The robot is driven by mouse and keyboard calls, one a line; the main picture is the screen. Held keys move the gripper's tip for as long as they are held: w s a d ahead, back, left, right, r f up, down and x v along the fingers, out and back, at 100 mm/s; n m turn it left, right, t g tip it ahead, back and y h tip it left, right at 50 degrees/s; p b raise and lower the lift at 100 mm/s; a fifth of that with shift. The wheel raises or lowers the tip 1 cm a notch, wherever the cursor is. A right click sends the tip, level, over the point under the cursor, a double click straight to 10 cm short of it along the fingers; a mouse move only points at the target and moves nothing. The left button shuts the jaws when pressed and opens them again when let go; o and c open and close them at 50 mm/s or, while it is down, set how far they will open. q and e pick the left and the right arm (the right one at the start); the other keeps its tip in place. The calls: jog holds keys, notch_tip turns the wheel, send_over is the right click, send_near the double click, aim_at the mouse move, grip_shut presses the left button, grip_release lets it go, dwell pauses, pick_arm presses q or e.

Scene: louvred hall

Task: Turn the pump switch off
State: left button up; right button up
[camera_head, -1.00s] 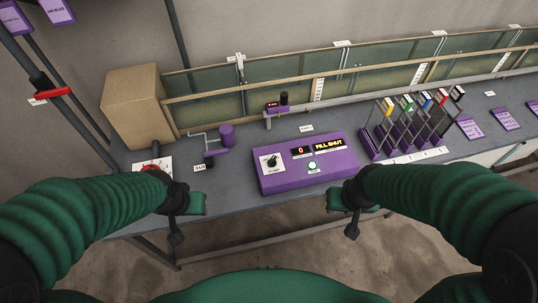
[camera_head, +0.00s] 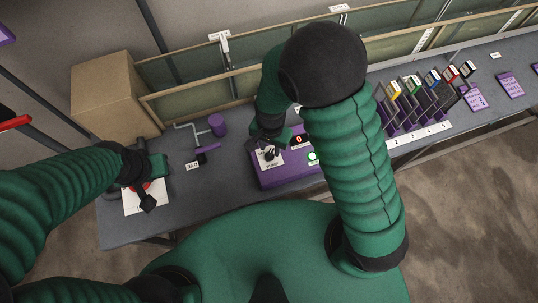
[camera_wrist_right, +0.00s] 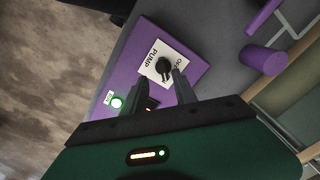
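The pump switch is a black rotary knob (camera_wrist_right: 164,67) on a white plate marked PUMP and OFF, on the purple control box (camera_wrist_right: 196,64). In the head view the knob (camera_head: 269,154) shows just below my right gripper (camera_head: 267,143). In the right wrist view the two fingers of my right gripper (camera_wrist_right: 158,76) are apart, with the knob between and just beyond their tips. I cannot tell whether they touch it, nor which way its pointer is set. My left gripper (camera_head: 150,180) hangs over a white plate at the table's left; its opening is unclear.
A lit green button (camera_wrist_right: 117,103) is on the same box. A purple cylinder with a pipe (camera_head: 217,124) stands behind it, and a cardboard box (camera_head: 112,95) at the back left. Racks with coloured tags (camera_head: 410,105) stand to the right.

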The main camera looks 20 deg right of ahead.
aim_at(269, 153)
jog(key=f+b, duration=0.3)
jog(key=f, duration=0.2)
jog(key=w+f+b, duration=0.1)
jog(key=f+b, duration=0.1)
jog(key=shift+w+a+f+b, duration=0.1)
jog(key=shift+a+f+b, duration=0.05)
jog(key=shift+b, duration=0.2)
jog(key=shift+r+p, duration=0.55)
jog(key=shift+s+f, duration=0.25)
jog(key=shift+f, duration=0.1)
pick_arm(q)
jog(key=x, duration=0.6)
jog(key=shift+f, duration=0.3)
pick_arm(e)
jog(key=shift+w, duration=0.15)
jog(key=c, duration=0.4)
pick_arm(q)
jog(key=shift+s, duration=0.2)
pick_arm(e)
grip_shut()
